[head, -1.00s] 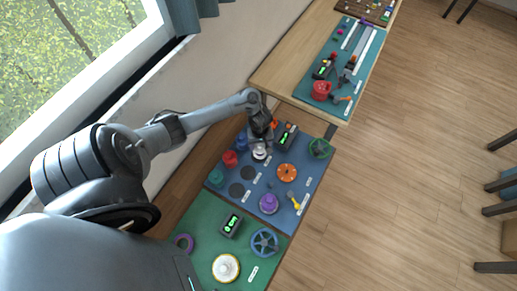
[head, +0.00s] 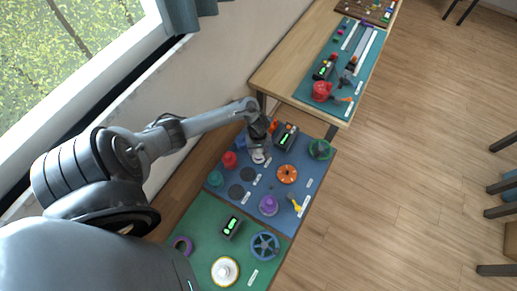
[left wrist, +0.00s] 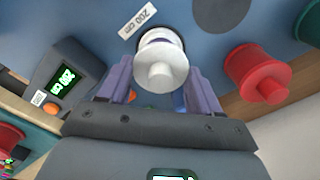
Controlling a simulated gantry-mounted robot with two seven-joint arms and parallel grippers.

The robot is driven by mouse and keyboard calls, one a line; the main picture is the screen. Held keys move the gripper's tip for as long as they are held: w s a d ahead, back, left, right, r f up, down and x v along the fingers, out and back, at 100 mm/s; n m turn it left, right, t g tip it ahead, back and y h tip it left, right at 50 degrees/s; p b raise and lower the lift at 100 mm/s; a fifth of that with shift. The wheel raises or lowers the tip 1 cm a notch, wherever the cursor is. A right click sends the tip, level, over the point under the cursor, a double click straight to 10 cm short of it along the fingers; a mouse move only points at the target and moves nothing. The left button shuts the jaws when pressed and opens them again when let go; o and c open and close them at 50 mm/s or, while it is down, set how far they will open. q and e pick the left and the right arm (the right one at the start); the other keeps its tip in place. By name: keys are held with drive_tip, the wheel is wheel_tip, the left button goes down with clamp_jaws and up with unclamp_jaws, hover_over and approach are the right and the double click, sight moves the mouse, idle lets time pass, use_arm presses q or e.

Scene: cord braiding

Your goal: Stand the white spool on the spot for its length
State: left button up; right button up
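The white spool (head: 258,158) stands upright on the blue mat (head: 277,192), in line with two bare dark spots. In the left wrist view the white spool (left wrist: 161,64) is beside a "200 cm" label (left wrist: 138,20); the spot under it is hidden. My left gripper (head: 258,143) is over the spool from above. In the left wrist view its fingers (left wrist: 160,75) lie along both sides of the top flange, with no clear gap, and look shut on it. A gauge (left wrist: 64,78) there reads 200 cm. My right gripper is not in view.
Bare dark spots (head: 236,190) (head: 248,174) lie nearby.

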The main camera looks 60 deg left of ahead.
use_arm(q)
drive_tip(key=o, duration=0.4)
drive_tip(key=shift+o, duration=0.2)
drive_tip(key=shift+r, duration=0.1)
wheel_tip(320, 180, up, 11)
drive_tip(key=p, duration=0.5)
drive_tip(key=d+r+m+t, duration=0.2)
drive_tip(key=d+m+t, duration=0.2)
drive_tip(key=d+m, duration=0.85)
drive_tip(key=s+d+r+m, duration=0.4)
drive_tip(key=s+d+r, duration=0.6)
drive_tip(key=r, duration=0.3)
drive_tip(key=shift+s+d, duration=0.25)
drive_tip(key=shift+s, duration=0.1)
